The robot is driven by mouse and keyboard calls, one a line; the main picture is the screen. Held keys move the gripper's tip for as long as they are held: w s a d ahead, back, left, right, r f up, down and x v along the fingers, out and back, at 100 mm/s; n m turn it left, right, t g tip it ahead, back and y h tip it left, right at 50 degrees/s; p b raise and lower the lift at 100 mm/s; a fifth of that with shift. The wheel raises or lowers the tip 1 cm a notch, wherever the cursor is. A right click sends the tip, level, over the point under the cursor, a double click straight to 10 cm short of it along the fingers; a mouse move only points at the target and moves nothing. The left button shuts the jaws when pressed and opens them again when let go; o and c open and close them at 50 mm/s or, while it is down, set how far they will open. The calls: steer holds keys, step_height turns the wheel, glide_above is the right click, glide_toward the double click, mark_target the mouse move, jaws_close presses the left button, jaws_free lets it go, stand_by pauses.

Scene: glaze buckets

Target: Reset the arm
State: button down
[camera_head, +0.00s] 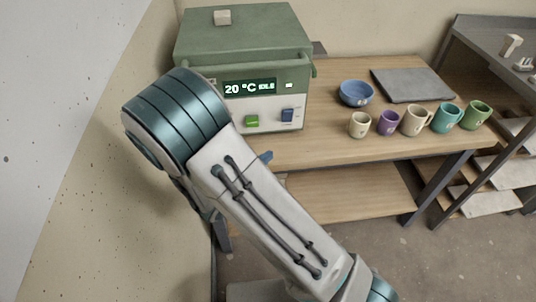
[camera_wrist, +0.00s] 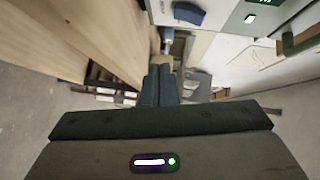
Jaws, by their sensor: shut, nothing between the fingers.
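My gripper (camera_wrist: 159,72) shows in the wrist view with its two dark fingers together and nothing between them. In the head view my arm crosses the left and middle of the picture, in front of the green kiln-like box (camera_head: 240,50) and the table, and mostly hides the gripper. The box's display reads "20 °C IDLE". Below it are a green button (camera_head: 252,121) and a blue switch (camera_head: 288,115). The front panel also shows at the top of the wrist view, with the blue switch (camera_wrist: 188,13) beyond the fingers and apart from them.
A wooden table (camera_head: 330,150) carries a blue bowl (camera_head: 355,94), a grey slab (camera_head: 412,85) and a row of several mugs, including a purple one (camera_head: 388,123). A small beige block (camera_head: 222,17) sits on the box. A dark shelf unit stands right. A wall is close at left.

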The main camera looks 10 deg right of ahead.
stand_by(0.3)
steer(key=s+d+r+m+g+y+p, duration=0.1)
steer(key=s+d+r+m+g, duration=0.5)
steer(key=m, duration=0.7)
steer(key=s+d+r+m+g+y+p, duration=0.25)
steer(key=s+d+m+g, duration=0.35)
steer(key=m, duration=0.6)
steer(key=s+r+m+t+y+p, duration=0.1)
steer(key=r+m+y, duration=0.3)
steer(key=m, duration=0.7)
steer(key=s+a+r+m+t+y, duration=0.1)
steer(key=s+r+m+t+y, duration=0.1)
steer(key=s+r+m+y, duration=0.2)
step_height(320, 180, up, 3)
steer(key=m, duration=0.7)
steer(key=shift+s+a+p, duration=0.3)
steer(key=shift+s+p, duration=0.05)
